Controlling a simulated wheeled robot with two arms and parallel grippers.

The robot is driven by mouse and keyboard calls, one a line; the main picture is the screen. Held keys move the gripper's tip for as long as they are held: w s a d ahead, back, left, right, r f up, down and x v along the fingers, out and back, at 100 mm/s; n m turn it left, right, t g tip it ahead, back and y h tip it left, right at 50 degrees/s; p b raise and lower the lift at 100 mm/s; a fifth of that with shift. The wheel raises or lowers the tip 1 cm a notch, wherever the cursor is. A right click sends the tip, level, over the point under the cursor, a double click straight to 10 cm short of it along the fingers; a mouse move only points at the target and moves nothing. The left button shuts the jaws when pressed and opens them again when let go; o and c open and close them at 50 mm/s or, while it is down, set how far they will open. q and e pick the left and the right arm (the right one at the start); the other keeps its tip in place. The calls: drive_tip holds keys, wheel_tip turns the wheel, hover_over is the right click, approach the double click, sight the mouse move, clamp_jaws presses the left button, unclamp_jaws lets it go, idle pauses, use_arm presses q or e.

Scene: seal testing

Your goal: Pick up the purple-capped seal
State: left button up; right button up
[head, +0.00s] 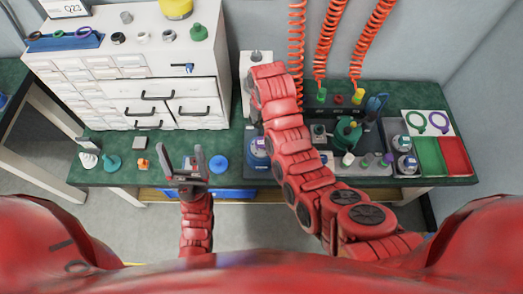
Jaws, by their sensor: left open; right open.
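A small purple-capped piece (387,159) stands at the right end of a row of small pieces on the right part of the green bench, just left of the stacked round containers. It is small in the picture, and its lower part is hard to make out. My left gripper (182,160) is open and empty above the front edge of the bench, left of the middle and far from the purple cap. My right arm (285,135) reaches up and left across the middle of the bench. I cannot make out its gripper, which seems hidden behind the arm.
A white drawer cabinet (150,85) stands at the back left. Green and red trays (454,155) lie at the right end, below a white board with green and purple rings (438,121). Orange coiled hoses (328,45) hang at the back. Small parts lie at the front left.

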drive_tip(key=p, duration=0.2)
hover_over(261, 142)
drive_tip(key=f, duration=0.3)
drive_tip(key=d+f, duration=0.1)
drive_tip(key=f, duration=0.1)
drive_tip(key=shift+s, duration=0.1)
drive_tip(key=shift+a+f, duration=0.1)
drive_tip(key=shift+f, duration=0.75)
drive_tip(key=shift+a+f, duration=0.1)
drive_tip(key=shift+f, duration=0.15)
drive_tip(key=shift+f+p, duration=0.35)
drive_tip(key=shift+p, duration=0.1)
drive_tip(key=shift+a+f, duration=0.15)
drive_tip(key=shift+f, duration=1.9)
clamp_jaws()
